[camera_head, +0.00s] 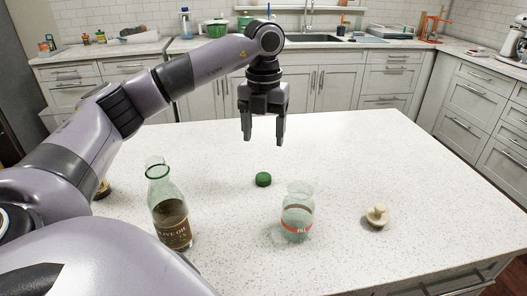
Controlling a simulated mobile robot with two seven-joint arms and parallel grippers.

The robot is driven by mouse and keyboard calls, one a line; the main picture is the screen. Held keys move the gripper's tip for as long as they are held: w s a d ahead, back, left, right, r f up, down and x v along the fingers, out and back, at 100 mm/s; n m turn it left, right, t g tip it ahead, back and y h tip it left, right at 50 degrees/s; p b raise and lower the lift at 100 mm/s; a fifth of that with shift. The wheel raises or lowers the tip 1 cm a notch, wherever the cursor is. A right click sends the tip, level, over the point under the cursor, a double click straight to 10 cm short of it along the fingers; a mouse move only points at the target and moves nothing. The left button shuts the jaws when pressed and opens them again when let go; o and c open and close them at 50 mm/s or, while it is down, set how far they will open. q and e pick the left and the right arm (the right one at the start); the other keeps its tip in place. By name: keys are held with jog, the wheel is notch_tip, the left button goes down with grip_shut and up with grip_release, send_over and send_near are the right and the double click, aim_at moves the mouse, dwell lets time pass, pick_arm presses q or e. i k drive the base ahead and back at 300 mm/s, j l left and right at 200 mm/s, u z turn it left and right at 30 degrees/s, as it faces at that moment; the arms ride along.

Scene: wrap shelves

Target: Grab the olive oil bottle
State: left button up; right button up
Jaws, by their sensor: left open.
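The olive oil bottle (171,212) stands upright on the white countertop at the front left. It is clear greenish glass with dark contents and a label reading "olive oil", and its top has no cap on it. My left gripper (263,138) points down above the table, up and to the right of the bottle. It is open and empty, apart from everything. My right gripper is not in view.
A green cap (263,179) lies on the countertop (360,150) near the middle. A clear glass jar (297,212) with a red-orange band stands right of the bottle. A beige stopper-like piece (377,215) lies further right. A dark item (103,189) shows partly behind my arm.

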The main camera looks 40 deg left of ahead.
aim_at(166, 203)
jog(key=k+l, duration=0.8)
jog(key=l, duration=0.15)
